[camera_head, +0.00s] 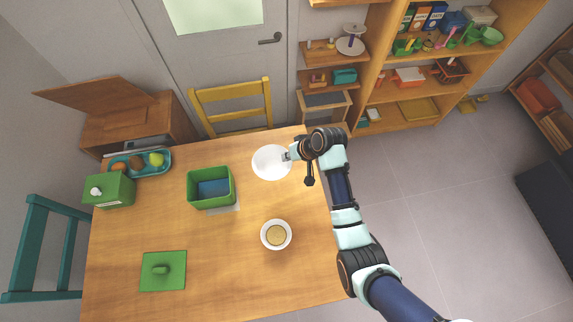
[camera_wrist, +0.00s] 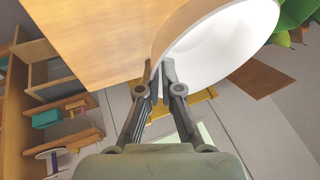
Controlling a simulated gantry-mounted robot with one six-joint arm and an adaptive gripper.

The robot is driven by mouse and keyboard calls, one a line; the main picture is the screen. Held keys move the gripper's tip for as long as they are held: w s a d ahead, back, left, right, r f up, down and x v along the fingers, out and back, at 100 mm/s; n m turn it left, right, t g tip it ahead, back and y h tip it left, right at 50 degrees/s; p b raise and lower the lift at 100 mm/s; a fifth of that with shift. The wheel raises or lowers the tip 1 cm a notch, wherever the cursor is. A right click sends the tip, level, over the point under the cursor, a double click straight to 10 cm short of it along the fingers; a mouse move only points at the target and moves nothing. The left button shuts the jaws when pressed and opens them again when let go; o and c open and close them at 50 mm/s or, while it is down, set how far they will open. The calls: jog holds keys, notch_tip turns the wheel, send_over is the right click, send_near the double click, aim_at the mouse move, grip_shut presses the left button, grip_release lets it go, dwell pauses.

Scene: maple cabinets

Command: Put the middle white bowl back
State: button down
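A plain white bowl (camera_head: 268,163) is at the back right of the wooden table, as seen from the head. My gripper (camera_head: 287,156) reaches its right rim from the right side. In the wrist view my gripper (camera_wrist: 160,75) has one finger on each side of the wall of the white bowl (camera_wrist: 220,50), closed on its rim. The bowl looks raised off the table, but the gap beneath it is hidden. A second, smaller-looking white bowl (camera_head: 276,246) with a tan inside stands on the table nearer the front.
On the table (camera_head: 225,265) are an open green box (camera_head: 209,203) with blue inside, a green lid (camera_head: 163,271), a green tissue box (camera_head: 108,190) and a teal fruit tray (camera_head: 139,172). A yellow chair (camera_head: 232,97) stands behind. Wooden shelves (camera_head: 410,112) hold many items at back right.

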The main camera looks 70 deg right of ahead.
notch_tip(320, 180, down, 10)
jog(key=shift+r+b, duration=0.25)
jog(key=shift+b, duration=0.2)
jog(key=shift+f, duration=0.2)
jog(key=c, duration=1.3)
grip_release()
jog(key=shift+r, duration=0.1)
jog(key=shift+r, duration=0.2)
jog(key=p+v, duration=0.1)
jog(key=v, duration=1.1)
jog(key=shift+f+p, duration=0.1)
jog(key=shift+p, duration=0.2)
